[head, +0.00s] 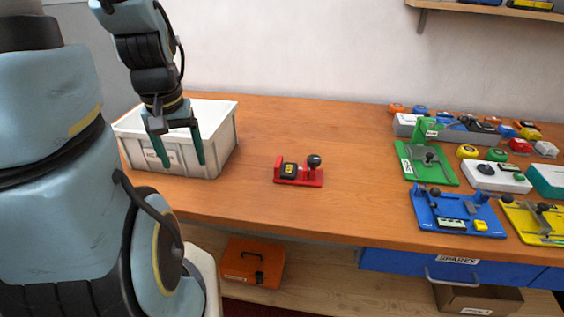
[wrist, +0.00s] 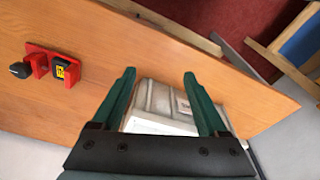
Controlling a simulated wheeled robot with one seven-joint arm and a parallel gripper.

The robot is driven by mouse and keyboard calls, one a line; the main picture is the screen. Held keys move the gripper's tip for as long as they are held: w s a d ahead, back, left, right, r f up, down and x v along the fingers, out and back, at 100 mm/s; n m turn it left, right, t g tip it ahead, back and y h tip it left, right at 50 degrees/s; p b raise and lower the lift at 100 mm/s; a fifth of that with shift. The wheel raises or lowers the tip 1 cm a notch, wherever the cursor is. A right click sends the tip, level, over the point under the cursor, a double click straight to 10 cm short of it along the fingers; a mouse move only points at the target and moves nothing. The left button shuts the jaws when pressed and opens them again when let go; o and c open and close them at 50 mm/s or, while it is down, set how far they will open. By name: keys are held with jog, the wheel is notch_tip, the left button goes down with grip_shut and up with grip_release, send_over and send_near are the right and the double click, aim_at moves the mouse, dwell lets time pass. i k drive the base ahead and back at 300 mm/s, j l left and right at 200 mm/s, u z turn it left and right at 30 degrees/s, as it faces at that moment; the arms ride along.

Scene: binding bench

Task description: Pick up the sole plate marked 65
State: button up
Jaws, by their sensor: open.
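I cannot read the number 65 on any plate in these views. A red plate (head: 298,181) lies alone mid-bench, carrying a black block with a yellow label and a black knob; it also shows in the wrist view (wrist: 41,50). Green (head: 445,176), blue (head: 436,218) and yellow (head: 533,236) plates with fittings lie at the right. Their markings are too small to read. My gripper (head: 183,163) is open and empty, in front of the white bin at the left, apart from every plate. Its green fingers show in the wrist view (wrist: 159,73).
The white bin (head: 222,150) stands at the bench's left end. The wooden bench (head: 350,140) is clear around the red plate. Several small coloured blocks and a grey rack (head: 404,126) crowd the back right. An orange case (head: 252,264) sits on the lower shelf, left of a blue drawer (head: 400,262).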

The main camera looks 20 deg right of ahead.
aim_at(288, 170)
jog(key=k+l+u, duration=0.3)
jog(key=k+l, duration=0.2)
jog(key=l, duration=0.35)
jog(key=k+l+u, duration=0.35)
jog(key=k+l, duration=0.25)
jog(key=i+j+u, duration=0.05)
